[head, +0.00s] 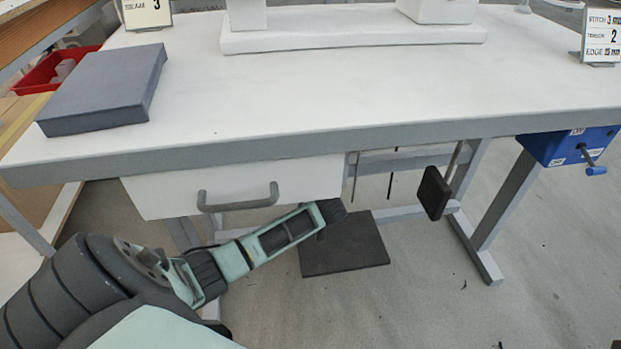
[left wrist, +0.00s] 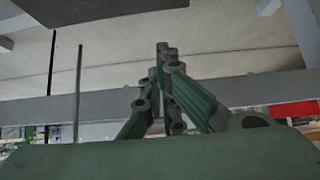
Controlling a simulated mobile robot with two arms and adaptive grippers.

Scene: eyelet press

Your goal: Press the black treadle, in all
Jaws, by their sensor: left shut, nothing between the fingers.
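The black treadle (head: 350,250) is a flat dark plate low on the floor beneath the white table, right of the drawer. A dark flat plate at the top edge of the left wrist view (left wrist: 90,10) looks like the same treadle, partly cut off. My left arm reaches in from the lower left, and my left gripper (head: 333,210) is in front of the drawer's lower right corner, overlapping the treadle's back left part in the picture. The left wrist view shows its fingers (left wrist: 163,50) shut and empty. Contact with the treadle cannot be told. My right gripper is not in view.
A white drawer (head: 235,190) with a grey handle hangs under the table (head: 330,90). A black pad (head: 434,193) hangs on a rod right of the treadle. A blue box with a crank (head: 570,147) is at the right edge. Floor right of the treadle is free.

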